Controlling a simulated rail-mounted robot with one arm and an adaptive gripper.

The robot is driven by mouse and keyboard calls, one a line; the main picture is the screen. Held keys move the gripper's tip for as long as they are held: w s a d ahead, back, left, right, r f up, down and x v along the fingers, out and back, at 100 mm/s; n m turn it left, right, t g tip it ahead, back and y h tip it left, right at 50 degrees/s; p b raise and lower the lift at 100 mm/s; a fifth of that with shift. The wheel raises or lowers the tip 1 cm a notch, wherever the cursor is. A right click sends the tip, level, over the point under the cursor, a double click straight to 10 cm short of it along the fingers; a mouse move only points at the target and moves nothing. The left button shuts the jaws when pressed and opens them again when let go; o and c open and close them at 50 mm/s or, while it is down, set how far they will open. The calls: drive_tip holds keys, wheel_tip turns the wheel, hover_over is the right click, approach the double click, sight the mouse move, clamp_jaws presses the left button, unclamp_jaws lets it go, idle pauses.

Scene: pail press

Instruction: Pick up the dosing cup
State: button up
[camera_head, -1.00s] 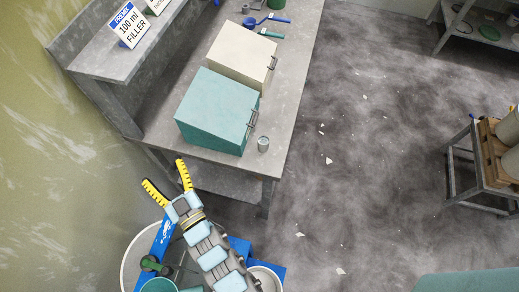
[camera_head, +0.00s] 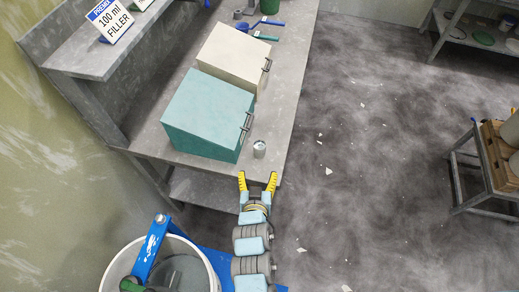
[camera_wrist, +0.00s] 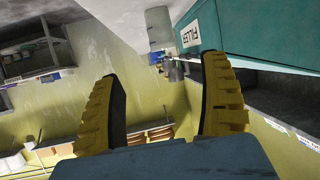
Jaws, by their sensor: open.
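The dosing cup appears to be the small grey metal cup (camera_head: 259,149) standing upright near the front right corner of the bench, beside the teal box (camera_head: 208,115). My gripper (camera_head: 258,180) is at the bench's front edge, short of the cup, with its yellow fingers spread and nothing between them. In the wrist view, my gripper's fingers (camera_wrist: 165,100) are wide apart. A pale grey cylinder (camera_wrist: 158,28) shows beyond them near the teal box; I cannot tell for sure that it is the cup.
A cream box (camera_head: 232,57) stands behind the teal one. Blue and green scoops lie farther back on the bench (camera_head: 284,108). A shelf with a 100 ml FILLER sign (camera_head: 113,21) is at left. A white pail (camera_head: 211,272) stands in front, and a rack with pails is at right.

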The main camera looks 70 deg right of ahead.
sight(259, 153)
drive_tip(key=x, duration=0.9)
drive_tip(key=shift+w+d+f, duration=0.1)
drive_tip(key=shift+d, duration=0.1)
drive_tip(key=shift+a+f+x, duration=0.1)
drive_tip(key=shift+f+x, duration=0.1)
drive_tip(key=shift+x, duration=0.8)
drive_tip(key=shift+a+f+x, duration=0.1)
drive_tip(key=shift+f+x, duration=0.05)
drive_tip(key=shift+x, duration=0.85)
drive_tip(key=shift+f+x, duration=0.2)
drive_tip(key=shift+x, duration=0.85)
drive_tip(key=shift+a, duration=0.1)
drive_tip(key=c, duration=1.3)
